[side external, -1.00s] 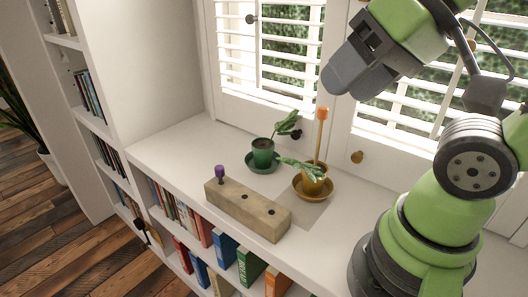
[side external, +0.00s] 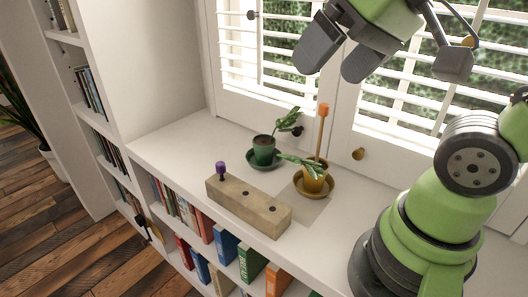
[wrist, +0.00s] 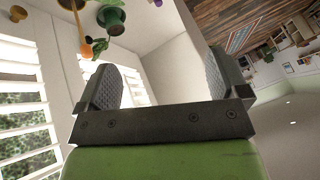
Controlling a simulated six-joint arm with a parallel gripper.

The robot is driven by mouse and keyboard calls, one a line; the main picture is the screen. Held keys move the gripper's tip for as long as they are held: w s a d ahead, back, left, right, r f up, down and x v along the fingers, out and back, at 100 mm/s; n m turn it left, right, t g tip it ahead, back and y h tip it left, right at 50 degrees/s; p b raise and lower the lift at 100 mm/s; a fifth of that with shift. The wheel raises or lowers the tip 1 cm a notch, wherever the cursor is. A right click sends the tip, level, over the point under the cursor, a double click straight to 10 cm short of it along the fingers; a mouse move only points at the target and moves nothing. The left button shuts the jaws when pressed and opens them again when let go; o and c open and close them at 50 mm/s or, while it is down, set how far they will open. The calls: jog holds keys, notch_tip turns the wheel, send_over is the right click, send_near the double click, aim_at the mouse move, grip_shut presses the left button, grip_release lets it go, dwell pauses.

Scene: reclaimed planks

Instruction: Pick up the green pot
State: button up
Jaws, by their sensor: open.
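The green pot (side external: 264,152) holds a leafy plant and stands upright on a green saucer (side external: 249,162) on the white shelf top. In the wrist view the green pot (wrist: 112,17) shows at the top, left of centre. My gripper (side external: 338,62) is open and empty, high above the shelf and up to the right of the pot, in front of the window shutters. In the wrist view its two fingers (wrist: 165,85) stand wide apart with nothing between them.
A yellow pot (side external: 314,181) with a plant and an orange-tipped stick (side external: 322,125) stands right of the green pot on a brown saucer (side external: 326,193). A wooden block (side external: 247,205) with a purple peg (side external: 221,169) lies in front. The shelf top left of the pots is clear.

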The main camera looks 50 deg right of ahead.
jog(key=w+d+f+n+g+h, duration=0.15)
jog(key=w+d, duration=0.25)
jog(key=w, duration=0.5)
jog(key=n+g, duration=0.2)
jog(key=g, duration=0.2)
send_over(264, 139)
jog(key=s, duration=0.1)
notch_tip(264, 139, down, 20)
jog(key=f, duration=0.3)
jog(key=a+f, duration=0.1)
jog(key=f, duration=0.2)
jog(key=shift+r, duration=0.1)
jog(key=shift+c, duration=0.2)
jog(key=c, duration=1.1)
jog(key=shift+r, duration=0.1)
jog(key=shift+c, duration=0.2)
notch_tip(264, 139, up, 13)
